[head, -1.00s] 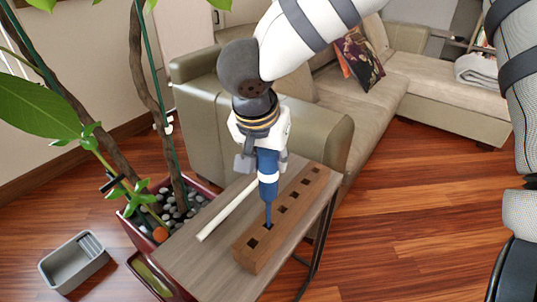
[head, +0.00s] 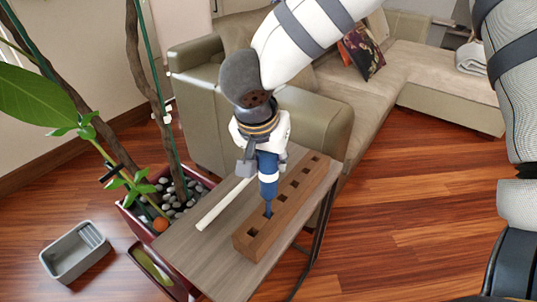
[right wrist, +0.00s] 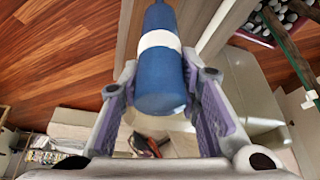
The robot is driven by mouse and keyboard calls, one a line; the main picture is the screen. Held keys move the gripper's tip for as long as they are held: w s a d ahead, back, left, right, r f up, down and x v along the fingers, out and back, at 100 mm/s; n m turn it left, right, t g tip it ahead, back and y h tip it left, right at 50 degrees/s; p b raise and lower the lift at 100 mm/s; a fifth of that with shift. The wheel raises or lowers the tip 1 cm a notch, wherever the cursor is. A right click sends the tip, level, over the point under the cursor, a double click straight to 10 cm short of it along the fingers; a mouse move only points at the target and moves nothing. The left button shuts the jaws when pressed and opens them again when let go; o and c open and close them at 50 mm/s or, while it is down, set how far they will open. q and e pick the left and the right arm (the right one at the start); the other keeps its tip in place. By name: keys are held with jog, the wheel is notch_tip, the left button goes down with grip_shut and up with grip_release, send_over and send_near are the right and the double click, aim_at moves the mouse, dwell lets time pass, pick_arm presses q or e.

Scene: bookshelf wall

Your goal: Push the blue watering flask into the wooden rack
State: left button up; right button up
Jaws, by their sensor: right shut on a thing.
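The blue watering flask (head: 268,185), with a white band and a narrow tip, is upright in the head view. Its tip is at a hole near the front end of the wooden rack (head: 291,212) and appears partly inside it. The rack is a long brown block with a row of square holes, lying on a small table. My right gripper (head: 266,157) is shut on the flask's upper part, above the rack. In the right wrist view the flask (right wrist: 163,85) sits between the two fingers. My left gripper is not in view.
A white stick (head: 222,206) lies on the table (head: 193,250) left of the rack. A potted plant with pebbles (head: 185,200) stands left of the table. A grey bin (head: 75,252) is on the floor. A sofa (head: 330,115) stands behind.

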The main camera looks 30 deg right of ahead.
jog(key=shift+f, duration=0.85)
jog(key=o, duration=1.6)
jog(key=v, duration=0.9)
jog(key=shift+w+d+r, duration=0.1)
jog(key=shift+w+d, duration=0.15)
